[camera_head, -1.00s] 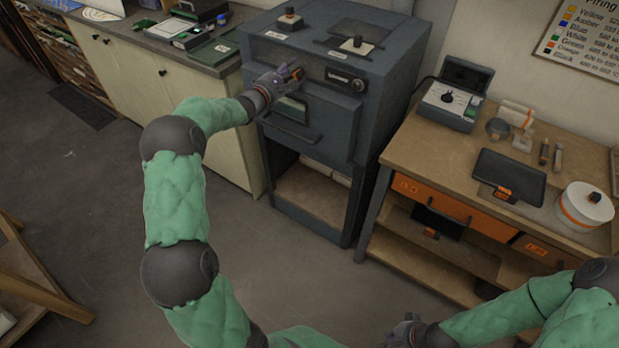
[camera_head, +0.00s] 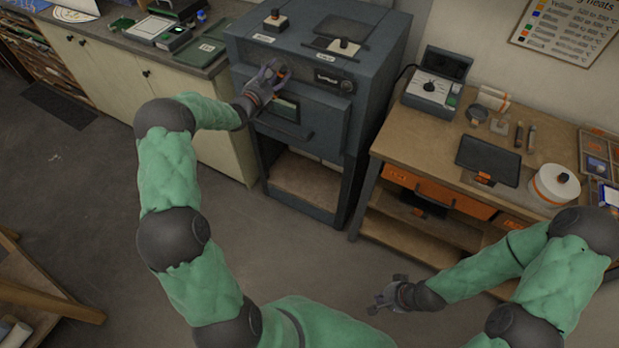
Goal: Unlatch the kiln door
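The blue-grey kiln (camera_head: 345,108) stands at the back centre. Its door, with a small window and a bar handle (camera_head: 284,129), is on the front and looks closed. A small orange part, seemingly the latch (camera_head: 281,74), shows at the upper left of the front. My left gripper (camera_head: 276,75) is right at this orange part, with its fingers beside or around it. Whether they grip it is too small to tell. My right gripper (camera_head: 384,293) is open and empty above the floor, well away from the kiln.
A wooden workbench (camera_head: 424,140) with an orange drawer, a control box (camera_head: 433,90), a dark tray and a white round pot (camera_head: 553,184) stands to the right. A cream cabinet (camera_head: 95,72) is on the left. The floor in front of the kiln is clear.

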